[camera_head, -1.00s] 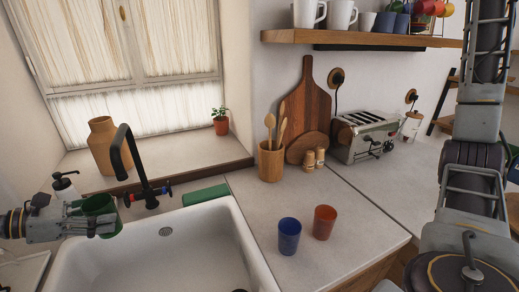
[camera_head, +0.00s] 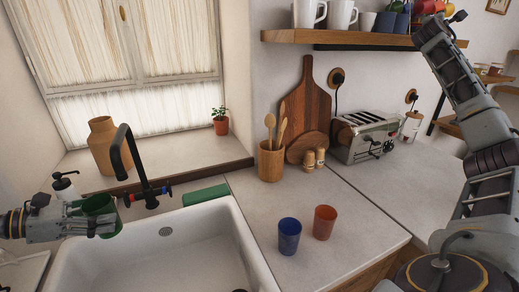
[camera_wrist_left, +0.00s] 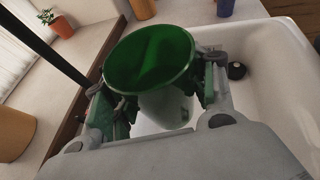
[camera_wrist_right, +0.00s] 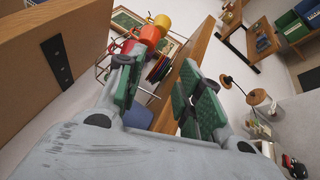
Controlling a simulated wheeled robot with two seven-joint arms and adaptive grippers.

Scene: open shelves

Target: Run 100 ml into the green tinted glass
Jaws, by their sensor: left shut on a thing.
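The green tinted glass (camera_head: 98,206) is held upright by my left gripper (camera_head: 108,226) at the sink's left side. In the left wrist view the glass (camera_wrist_left: 150,58) sits between the fingers, and I cannot tell whether it holds water. The black tap (camera_head: 118,152) stands behind the sink, its spout end just right of and above the glass. Its handle has red (camera_head: 127,200) and blue (camera_head: 168,188) ends. No stream shows. My right gripper (camera_wrist_right: 160,68) is empty, its fingers apart, near the upper shelf.
The white sink (camera_head: 228,225) has a green sponge (camera_head: 206,194) behind it. A blue cup (camera_head: 289,236) and an orange cup (camera_head: 324,222) stand on the counter to its right. The upper shelf (camera_head: 340,39) holds mugs. A soap bottle (camera_head: 66,187) stands behind the glass.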

